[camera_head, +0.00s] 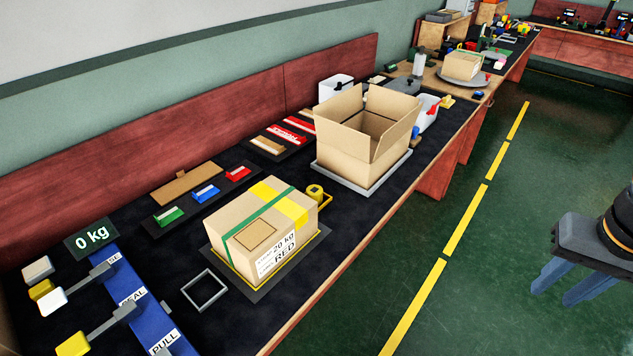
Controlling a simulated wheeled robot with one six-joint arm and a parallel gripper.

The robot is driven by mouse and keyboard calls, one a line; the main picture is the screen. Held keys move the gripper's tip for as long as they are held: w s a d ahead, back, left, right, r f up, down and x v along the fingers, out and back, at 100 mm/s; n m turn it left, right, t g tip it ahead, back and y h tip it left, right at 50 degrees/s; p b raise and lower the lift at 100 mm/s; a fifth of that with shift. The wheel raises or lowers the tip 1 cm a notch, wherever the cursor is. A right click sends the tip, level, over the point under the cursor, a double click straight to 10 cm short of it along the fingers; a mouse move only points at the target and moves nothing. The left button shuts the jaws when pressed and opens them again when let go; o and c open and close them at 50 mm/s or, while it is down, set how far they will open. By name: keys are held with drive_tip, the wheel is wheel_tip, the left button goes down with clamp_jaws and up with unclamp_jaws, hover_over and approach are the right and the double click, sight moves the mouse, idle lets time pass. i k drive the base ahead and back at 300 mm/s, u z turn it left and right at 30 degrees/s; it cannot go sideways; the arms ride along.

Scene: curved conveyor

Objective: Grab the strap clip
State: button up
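No part is plainly marked as the strap clip, and I cannot tell for certain which one it is. A small yellow piece with a loop (316,191) lies just behind the closed carton (231,223), near the bench's front edge. A grey square frame (205,290) lies flat left of the carton. The carton has a green strap (256,218), yellow tape and a label reading "20 kg RED". My gripper (562,284) is at the far right over the green floor, away from the bench. Its two blue fingers are apart with nothing seen between them.
Green, blue and red pieces sit in a tray (155,229). An open carton (357,153) stands farther along the bench. The floor beside the bench is clear.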

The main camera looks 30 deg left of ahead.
sight(315, 192)
drive_tip(key=u, duration=0.45)
drive_tip(key=i, duration=0.8)
drive_tip(key=u, duration=1.35)
drive_tip(key=i, duration=0.5)
drive_tip(key=u, duration=0.45)
